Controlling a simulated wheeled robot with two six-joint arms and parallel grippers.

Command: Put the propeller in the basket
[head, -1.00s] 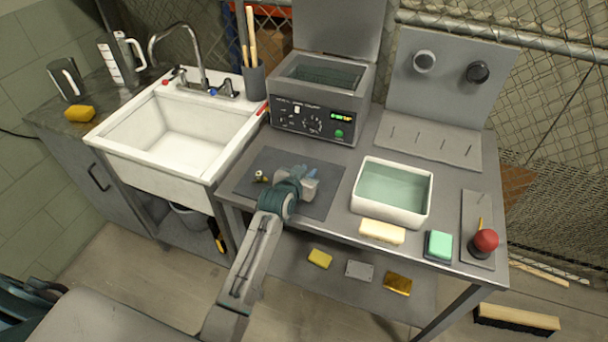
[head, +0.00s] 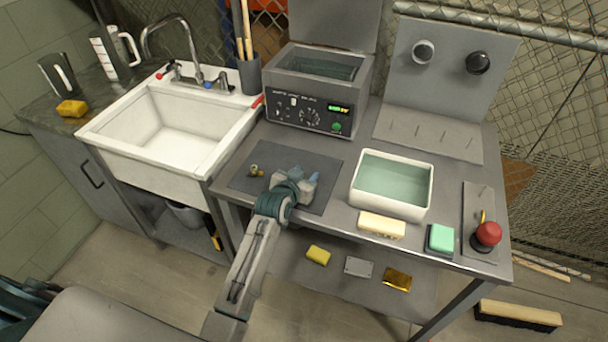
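My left gripper (head: 300,185) is low over the right part of the dark grey mat on the bench. The wrist hides most of its fingers, so I cannot tell if it is open or shut or whether it holds anything. Light blue and grey parts show around its tip; I cannot tell if they are fingers or an object. A small brass-coloured piece (head: 256,171), perhaps the propeller, lies on the mat left of the gripper, apart from it. The basket seems to be the dark mesh (head: 322,68) inside the open grey cleaner (head: 313,105). My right gripper is not in view.
The mat (head: 246,182) lies before the cleaner. A white tub of greenish liquid (head: 392,185) stands to the right, with a cream block (head: 381,225), a green sponge (head: 440,239) and a red knob (head: 488,234) nearby. A white sink (head: 180,135) is left.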

